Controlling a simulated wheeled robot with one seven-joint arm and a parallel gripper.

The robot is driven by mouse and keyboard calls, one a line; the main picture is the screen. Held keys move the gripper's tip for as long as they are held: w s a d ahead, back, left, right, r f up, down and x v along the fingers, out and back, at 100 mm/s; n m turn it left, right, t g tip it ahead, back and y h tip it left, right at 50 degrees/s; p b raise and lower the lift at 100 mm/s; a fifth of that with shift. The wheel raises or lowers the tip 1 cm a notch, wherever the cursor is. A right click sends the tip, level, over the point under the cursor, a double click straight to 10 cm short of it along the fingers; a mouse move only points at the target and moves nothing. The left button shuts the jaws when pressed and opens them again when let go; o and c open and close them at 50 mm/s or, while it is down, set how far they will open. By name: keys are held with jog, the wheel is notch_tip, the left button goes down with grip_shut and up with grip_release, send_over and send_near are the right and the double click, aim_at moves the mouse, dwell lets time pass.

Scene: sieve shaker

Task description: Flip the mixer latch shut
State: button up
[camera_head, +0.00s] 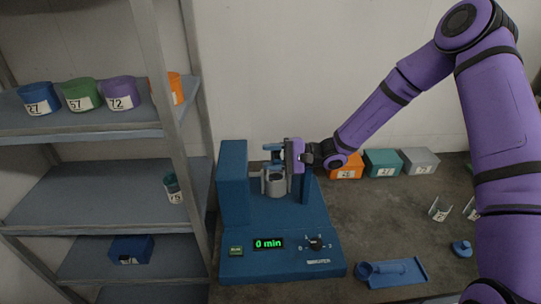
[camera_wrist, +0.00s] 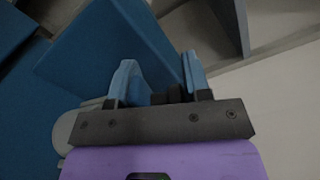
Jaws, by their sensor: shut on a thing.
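The blue mixer (camera_head: 275,225) stands on the bench with a tall block at its left and a panel reading "0 min". A grey cup (camera_head: 275,187) sits in its grey holder. My gripper (camera_head: 272,152) reaches in from the right, just above the cup, its blue fingers pointing left. In the wrist view, my gripper (camera_wrist: 160,62) has its two blue fingers apart, with dark parts between their bases and the blue mixer body (camera_wrist: 90,50) behind. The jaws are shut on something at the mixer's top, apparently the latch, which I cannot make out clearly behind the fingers.
A metal shelf (camera_head: 80,190) with numbered containers stands at left. An orange bin (camera_head: 346,166), a teal bin (camera_head: 382,162) and a grey bin (camera_head: 420,160) line the wall. A blue tray-like part (camera_head: 393,272) lies at front right. The bench between is mostly clear.

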jog(key=shift+s+d+f, duration=0.1)
jog(key=shift+f, duration=0.1)
jog(key=o, duration=1)
jog(key=shift+r, duration=0.1)
jog(key=shift+r, duration=0.25)
jog(key=s+d+r, duration=0.1)
jog(key=s, duration=0.4)
jog(key=s+d+r, duration=0.1)
jog(key=s+r, duration=0.1)
jog(key=s, duration=0.3)
jog(key=s+d+r, duration=0.1)
jog(key=s+d, duration=0.1)
jog(key=s, duration=0.3)
jog(key=shift+s+r, duration=0.2)
jog(key=shift+s, duration=0.05)
